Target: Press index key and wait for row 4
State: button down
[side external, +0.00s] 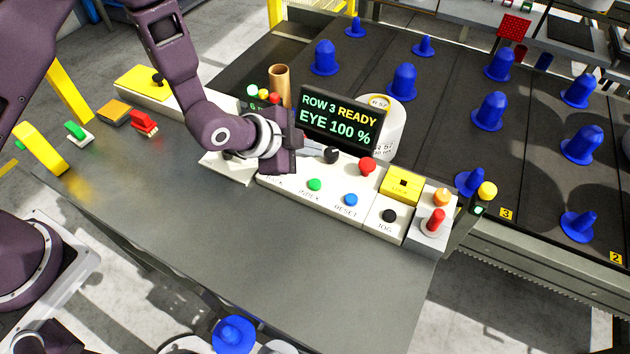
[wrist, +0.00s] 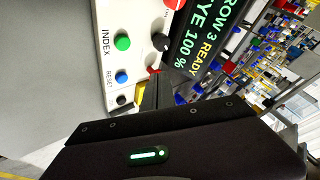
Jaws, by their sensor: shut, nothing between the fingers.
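The index key is a green button (side external: 314,185) on the white control panel (side external: 330,199). In the wrist view the green button (wrist: 122,41) sits beside the word INDEX. The display (side external: 338,121) reads "ROW 3 READY" and "EYE 100 %"; it also shows in the wrist view (wrist: 208,38). My gripper (side external: 287,160) is shut and empty, over the panel's left end, up and left of the green button and apart from it. The gripper hides that end of the panel. In the wrist view its dark fingers (wrist: 153,92) show beside the panel.
A yellow box (side external: 401,187) and red-topped switch (side external: 435,221) stand at right. Blue bobbins (side external: 404,82) stand on the dark conveyor behind.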

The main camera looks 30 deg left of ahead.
aim_at(311, 185)
notch_tip(311, 185, down, 8)
jog(key=shift+r, duration=0.2)
dwell(2.1)
jog(key=shift+f, duration=0.4)
jog(key=shift+f, duration=0.55)
dwell(0.5)
jog(key=shift+r, duration=0.95)
jog(key=shift+r, duration=0.1)
